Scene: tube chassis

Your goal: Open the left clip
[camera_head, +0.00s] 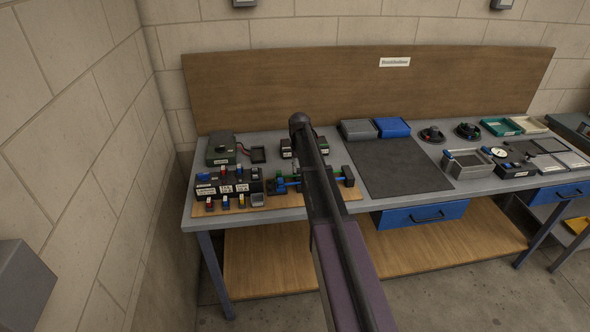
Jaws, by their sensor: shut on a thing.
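A fixture with a blue rod (288,183) lies across the wooden board at the bench's front, left of centre. A green part (271,187) sits at its left end, and another green part (347,171) shows at its right end beside a dark block. I cannot tell at this size which part is the left clip or whether it is open. My own arm crosses the picture from the bottom centre and covers the fixture's middle. My gripper cannot be made out; it seems hidden behind the arm.
Left of the fixture stand a black rack (226,188) with red and blue tops, several small coloured pieces and a dark green box (221,150). A dark mat (398,166) lies clear to the right. Bins, dials and trays fill the right side. A wooden panel (230,90) backs the bench.

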